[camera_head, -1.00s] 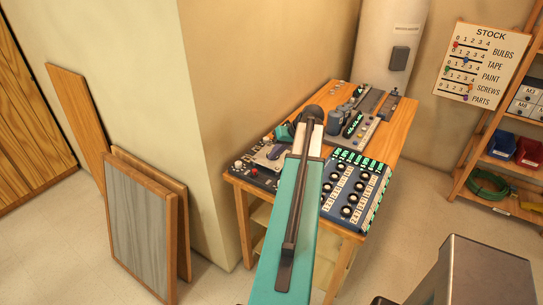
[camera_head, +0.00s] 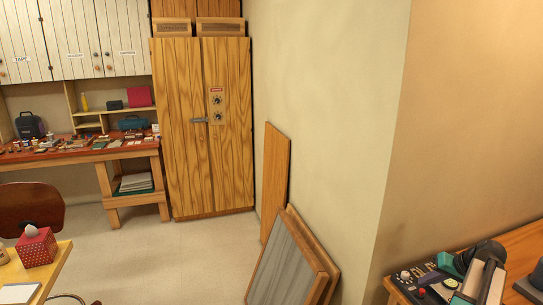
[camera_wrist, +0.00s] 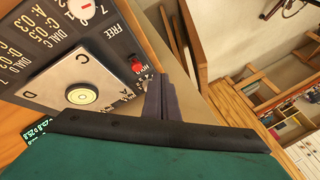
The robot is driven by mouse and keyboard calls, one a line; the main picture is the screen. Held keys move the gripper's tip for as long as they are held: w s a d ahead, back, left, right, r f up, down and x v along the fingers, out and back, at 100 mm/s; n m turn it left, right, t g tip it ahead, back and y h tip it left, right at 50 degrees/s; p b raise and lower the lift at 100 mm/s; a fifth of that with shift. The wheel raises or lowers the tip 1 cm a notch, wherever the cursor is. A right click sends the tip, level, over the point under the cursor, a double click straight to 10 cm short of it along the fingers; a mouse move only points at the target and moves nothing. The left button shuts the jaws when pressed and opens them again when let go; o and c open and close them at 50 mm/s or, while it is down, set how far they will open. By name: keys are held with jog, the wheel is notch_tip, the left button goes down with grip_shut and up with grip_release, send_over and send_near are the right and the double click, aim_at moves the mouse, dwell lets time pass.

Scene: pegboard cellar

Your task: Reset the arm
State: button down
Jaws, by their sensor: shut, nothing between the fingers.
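My gripper (camera_wrist: 162,98) shows in the wrist view, its dark fingers together and empty. It is in front of a tilted-looking control panel (camera_wrist: 40,62), beside a pale plate (camera_wrist: 85,85) with letters and a round yellow-green dial. A red knob (camera_wrist: 137,66) is close to the fingers at their upper left; I cannot tell the exact gap. In the head view, part of my arm is at the lower right, over the wooden bench (camera_head: 522,243) with the panel (camera_head: 425,280). The fingers cannot be made out there.
Framed boards (camera_head: 286,262) lean on the wall corner left of the bench. A wooden cabinet (camera_head: 180,130) and a cluttered workbench (camera_head: 128,148) stand at the back. A chair (camera_head: 30,205) and a table with a red tissue box (camera_head: 37,247) are at left. Floor between is clear.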

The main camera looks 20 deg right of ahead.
jog(key=w+a+f+n+g+y+b, duration=0.1)
jog(key=w+a+f+n+y, duration=0.1)
jog(key=w+a+f, duration=0.6)
jog(key=w+a+f+n+g+y+b, duration=0.1)
jog(key=w+a+f, duration=0.4)
jog(key=a, duration=0.6)
jog(key=s+a+f+n+g+y+b, duration=0.1)
jog(key=a+f+g, duration=0.1)
jog(key=a+f, duration=0.7)
jog(key=a+f+n+g+b, duration=0.2)
jog(key=a+f, duration=0.4)
jog(key=a, duration=0.5)
jog(key=s+a+f+n+g+b, duration=0.1)
jog(key=s+a+f+g, duration=0.1)
jog(key=s+a+f, duration=0.6)
jog(key=s+a+f+n+g+b, duration=0.1)
jog(key=s+a+f+g, duration=0.1)
jog(key=s+a+f, duration=0.55)
jog(key=s+a+f+g+h+b, duration=0.1)
jog(key=s+f+h, duration=0.4)
jog(key=s, duration=0.6)
jog(key=shift+a+g+b, duration=0.3)
jog(key=shift+a+g, duration=0.3)
jog(key=shift+a, duration=0.05)
